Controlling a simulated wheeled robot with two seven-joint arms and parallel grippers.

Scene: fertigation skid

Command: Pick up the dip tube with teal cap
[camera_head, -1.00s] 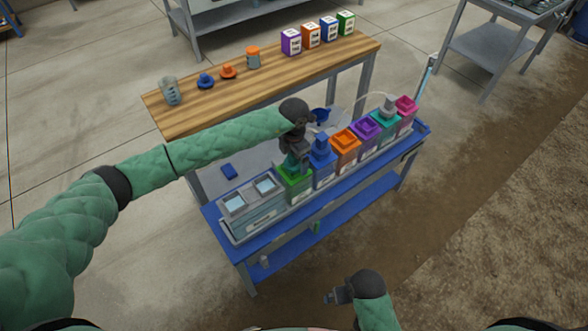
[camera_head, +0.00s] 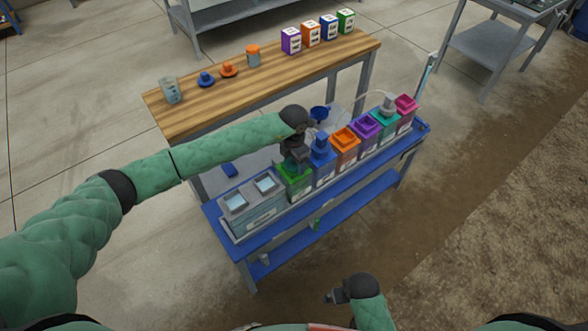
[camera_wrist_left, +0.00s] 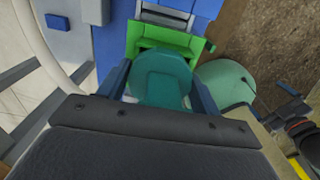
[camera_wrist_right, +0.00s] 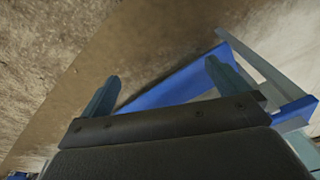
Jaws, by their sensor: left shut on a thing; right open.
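My left gripper (camera_wrist_left: 160,90) is shut on the round teal cap (camera_wrist_left: 160,76) of the dip tube; a finger lies on each side of it. The cap is directly above the open green tank (camera_wrist_left: 150,36). The tube below the cap is hidden, so I cannot tell how far it sits in the tank. In the head view, my left gripper (camera_head: 294,163) points down over the green tank (camera_head: 297,188), and the cap is mostly covered there. My right gripper (camera_wrist_right: 160,95) is open and empty; in the head view it is low, in front of the bench (camera_head: 335,297).
Blue (camera_head: 322,160), orange (camera_head: 345,150), purple (camera_head: 366,137), teal (camera_head: 384,132) and pink (camera_head: 405,113) tanks stand in a row to the right of the green one. A grey twin-well box (camera_head: 252,207) stands on its left. A wooden table (camera_head: 200,112) is behind.

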